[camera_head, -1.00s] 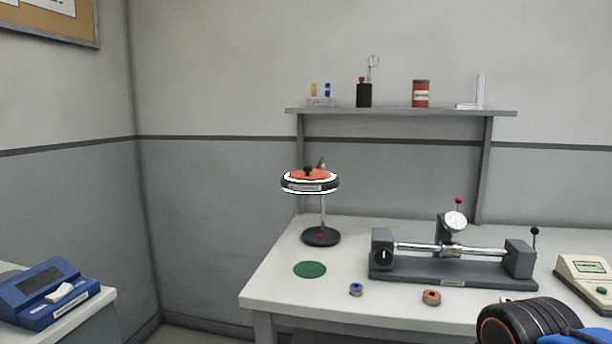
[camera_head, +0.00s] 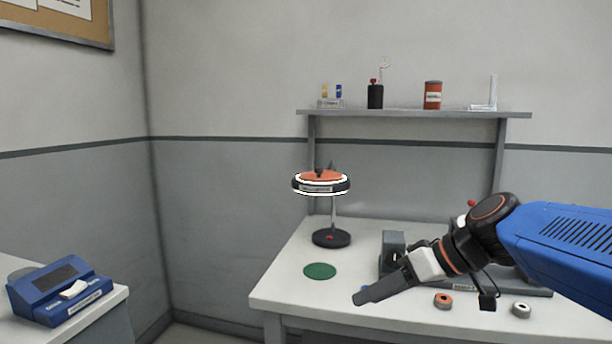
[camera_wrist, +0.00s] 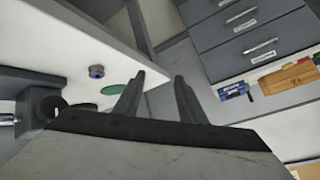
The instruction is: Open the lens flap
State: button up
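The lens flap is an orange lid (camera_head: 320,175) with a dark knob, lying flat on top of a round magnifier head (camera_head: 321,188) with a black-and-white rim. A thin post carries the head above a dark round base (camera_head: 332,238) at the bench's back left. My gripper (camera_head: 362,297) is low over the bench front, to the right of and well below the lens, touching neither. In the wrist view its two fingers (camera_wrist: 160,85) stand apart with nothing between them. The lens and flap are not in the wrist view.
A green disc (camera_head: 320,271) lies on the bench (camera_head: 285,290). A grey shaft fixture (camera_head: 392,245) is partly behind my arm. An orange ring (camera_head: 442,300) and a pale ring (camera_head: 521,309) lie near the front; a blue ring (camera_wrist: 97,71) shows in the wrist view. A shelf (camera_head: 420,113) hangs behind.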

jog(key=w+r+n+t+y, duration=0.2)
jog(key=w+r+n+y, duration=0.15)
jog(key=w+r, duration=0.7)
jog(key=n+t+y, duration=0.2)
jog(key=t+y, duration=0.1)
send_near(306, 176)
jog(key=x, duration=0.3)
jog(key=r+x, duration=0.1)
jog(key=x, duration=0.2)
jog(key=r+x, duration=0.1)
jog(key=x, duration=0.3)
jog(key=shift+r, duration=0.2)
grip_shut()
